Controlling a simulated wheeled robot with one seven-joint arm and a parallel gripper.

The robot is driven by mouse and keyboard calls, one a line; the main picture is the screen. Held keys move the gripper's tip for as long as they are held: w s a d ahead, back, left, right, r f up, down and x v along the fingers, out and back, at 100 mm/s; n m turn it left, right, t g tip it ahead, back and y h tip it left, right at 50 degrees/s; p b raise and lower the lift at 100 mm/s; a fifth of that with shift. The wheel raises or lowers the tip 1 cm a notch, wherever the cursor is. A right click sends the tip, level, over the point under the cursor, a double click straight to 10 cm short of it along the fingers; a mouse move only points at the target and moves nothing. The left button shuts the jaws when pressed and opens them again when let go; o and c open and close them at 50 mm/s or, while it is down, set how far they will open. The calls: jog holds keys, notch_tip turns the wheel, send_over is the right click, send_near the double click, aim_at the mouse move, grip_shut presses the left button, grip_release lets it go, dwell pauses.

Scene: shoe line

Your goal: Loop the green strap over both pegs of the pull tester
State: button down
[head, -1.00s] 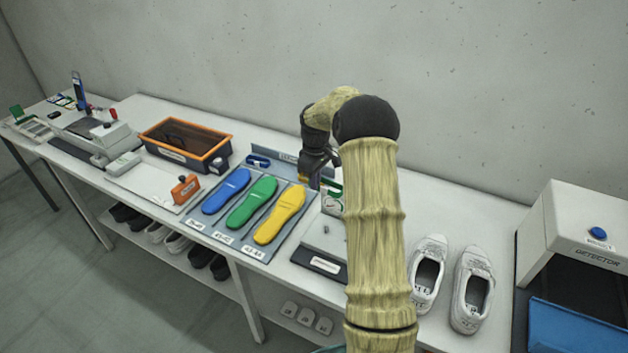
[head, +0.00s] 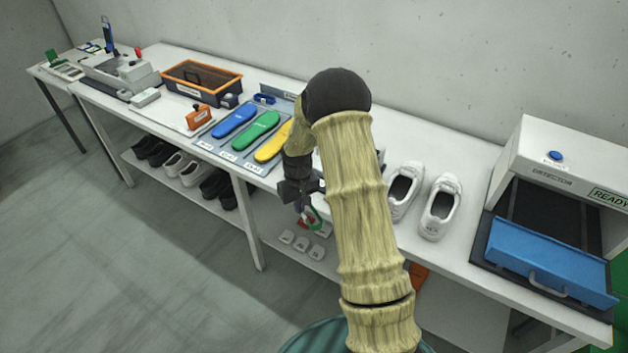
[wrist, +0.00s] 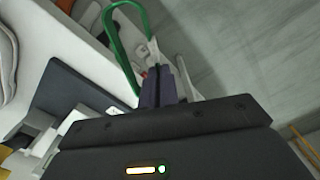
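My gripper (head: 302,196) hangs in front of the table's front edge, above the lower shelf. In the wrist view its dark fingers (wrist: 163,88) are together on the green strap (wrist: 113,42), which stands out as a loop with a whitish, partly red piece beside the fingers. The strap also shows small below the gripper in the head view (head: 318,224). A grey machine (head: 118,76) with red and black knobs stands at the far left of the table and may be the pull tester; its pegs cannot be made out clearly.
Blue, green and yellow insoles (head: 266,143) lie on a board. An orange-rimmed bin (head: 203,78) stands behind. White shoes (head: 440,208) and a detector (head: 556,167) with a blue tray (head: 552,262) are to the right. Floor in front is clear.

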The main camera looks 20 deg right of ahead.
jog(key=s+a+f+m+b, duration=0.1)
jog(key=s+a+f+b, duration=0.2)
jog(key=f, duration=0.7)
jog(key=b, duration=0.2)
jog(key=shift+s+a+m+b, duration=0.15)
jog(key=shift+a+m+b, duration=0.15)
jog(key=shift+a+b, duration=0.1)
jog(key=shift+a+f, duration=0.1)
